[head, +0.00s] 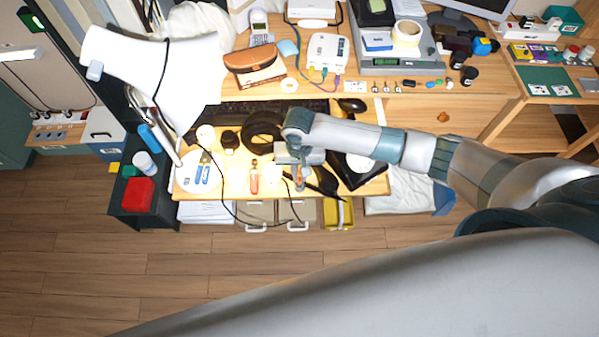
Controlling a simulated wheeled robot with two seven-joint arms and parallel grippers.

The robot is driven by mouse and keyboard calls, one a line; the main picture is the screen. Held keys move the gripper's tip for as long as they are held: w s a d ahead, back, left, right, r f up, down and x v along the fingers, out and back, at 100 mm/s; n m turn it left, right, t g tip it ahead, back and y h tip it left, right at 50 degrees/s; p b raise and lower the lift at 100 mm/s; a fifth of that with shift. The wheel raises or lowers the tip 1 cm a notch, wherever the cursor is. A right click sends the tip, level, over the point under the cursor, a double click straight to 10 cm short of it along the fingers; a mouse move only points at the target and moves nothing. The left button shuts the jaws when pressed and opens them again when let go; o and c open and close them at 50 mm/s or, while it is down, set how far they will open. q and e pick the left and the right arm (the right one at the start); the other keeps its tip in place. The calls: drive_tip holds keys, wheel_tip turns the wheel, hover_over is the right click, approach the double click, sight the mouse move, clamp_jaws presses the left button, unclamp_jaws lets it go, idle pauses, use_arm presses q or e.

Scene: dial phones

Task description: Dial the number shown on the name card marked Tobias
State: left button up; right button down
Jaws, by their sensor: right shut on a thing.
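My right gripper (299,176) points down over the front drawer-like shelf of the desk. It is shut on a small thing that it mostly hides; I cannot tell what. A black boxy thing with a pale round disc (360,163), perhaps a dial phone, lies just right of the gripper, partly under my forearm. A black elongated thing (326,184), perhaps a handset, lies beside the gripper. A white handset with a keypad (259,29) stands at the back of the desk. No name card reading Tobias can be made out. My left gripper is not in view.
A white lamp (160,70) hangs over the left side. A black cord (228,205) loops off the shelf's front edge. Black headphones (263,128), a mouse (352,105) and a red box (138,193) are nearby. The wooden floor (180,265) in front is clear.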

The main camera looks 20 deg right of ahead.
drive_tip(key=shift+f+b, duration=0.5)
drive_tip(key=shift+f, duration=0.75)
idle(0.4)
drive_tip(key=c, duration=1.7)
unclamp_jaws()
drive_tip(key=shift+r, duration=0.1)
wheel_tip(320, 180, up, 17)
drive_tip(key=shift+r+b, duration=0.1)
drive_tip(key=shift+b, duration=1)
